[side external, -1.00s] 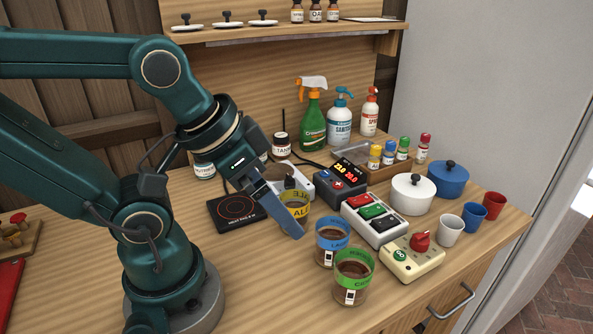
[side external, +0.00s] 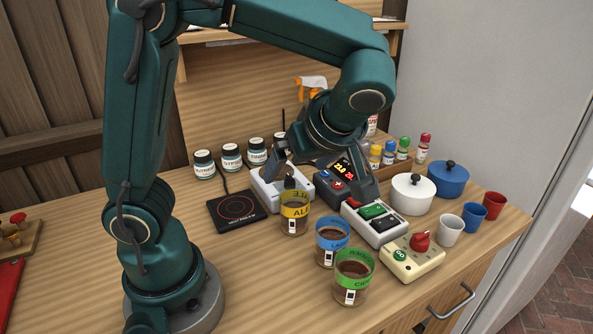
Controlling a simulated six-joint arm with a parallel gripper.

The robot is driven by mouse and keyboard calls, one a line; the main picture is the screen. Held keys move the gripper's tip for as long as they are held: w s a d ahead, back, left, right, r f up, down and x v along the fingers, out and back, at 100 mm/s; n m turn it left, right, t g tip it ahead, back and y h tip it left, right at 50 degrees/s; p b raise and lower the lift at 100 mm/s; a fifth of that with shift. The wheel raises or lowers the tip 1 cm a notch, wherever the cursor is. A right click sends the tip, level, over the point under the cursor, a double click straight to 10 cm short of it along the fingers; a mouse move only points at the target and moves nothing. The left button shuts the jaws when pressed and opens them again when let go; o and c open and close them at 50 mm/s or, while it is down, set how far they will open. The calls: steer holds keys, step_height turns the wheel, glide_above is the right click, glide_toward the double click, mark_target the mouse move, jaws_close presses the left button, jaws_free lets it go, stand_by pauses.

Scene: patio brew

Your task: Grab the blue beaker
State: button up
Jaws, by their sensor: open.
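The blue beaker (side external: 332,242) is a clear cup with a blue band and brown contents. It stands upright on the wooden table, between a yellow-banded beaker (side external: 294,214) and a green-banded beaker (side external: 352,277). My gripper (side external: 328,190) is open, its two fingers spread wide and pointing down. It appears above and behind the beakers, over the devices, and holds nothing. In this view its fingertips are clear of the blue beaker; the exact height is hard to tell.
A hot plate (side external: 236,210) lies left of the beakers. A button box (side external: 376,222) and a cream box with a red knob (side external: 412,258) stand close on the right. Small cups (side external: 450,229) and pots (side external: 412,194) are farther right.

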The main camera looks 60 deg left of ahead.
steer(key=w+d+f+n+y, duration=0.1)
steer(key=w+d+f+y, duration=0.2)
steer(key=w, duration=0.1)
steer(key=m+t+y, duration=0.2)
steer(key=m+t, duration=0.1)
glide_toward(327, 222)
steer(key=shift+x, duration=3.6)
steer(key=shift+c, duration=0.3)
steer(key=c, duration=1.5)
